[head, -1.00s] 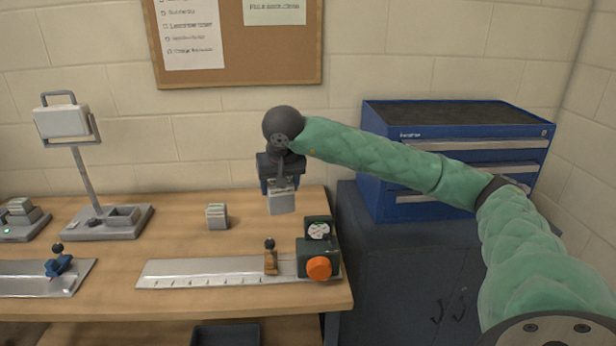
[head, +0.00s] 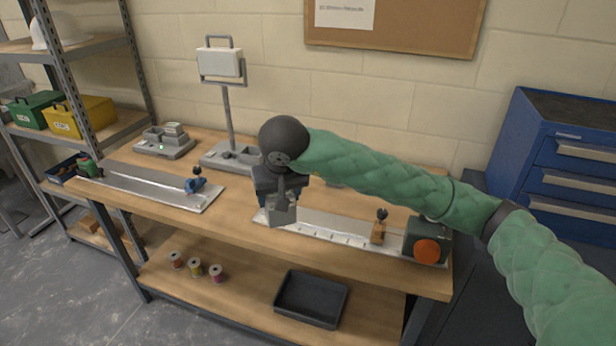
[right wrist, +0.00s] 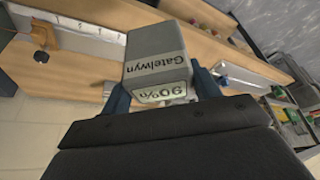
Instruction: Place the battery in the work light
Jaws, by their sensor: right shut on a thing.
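The battery (head: 280,212) is a grey block; the right wrist view shows it (right wrist: 155,52) labelled "Gatelwyn" and "90%". My right gripper (head: 282,196) is shut on it and holds it in the air above the left end of the right-hand ruled metal plate. The work light (head: 221,64) has a white lamp head on a grey post and a flat grey base (head: 217,163) at the back of the bench. The base lies behind and left of my gripper, which hides its right part. My left gripper is out of view.
A charger (head: 165,148) with a grey block and a green light stands left of the work light. Ruled metal plates (head: 140,186) lie along the bench front. A green box with an orange knob (head: 427,250) is at right. A black tray (head: 310,298) sits below.

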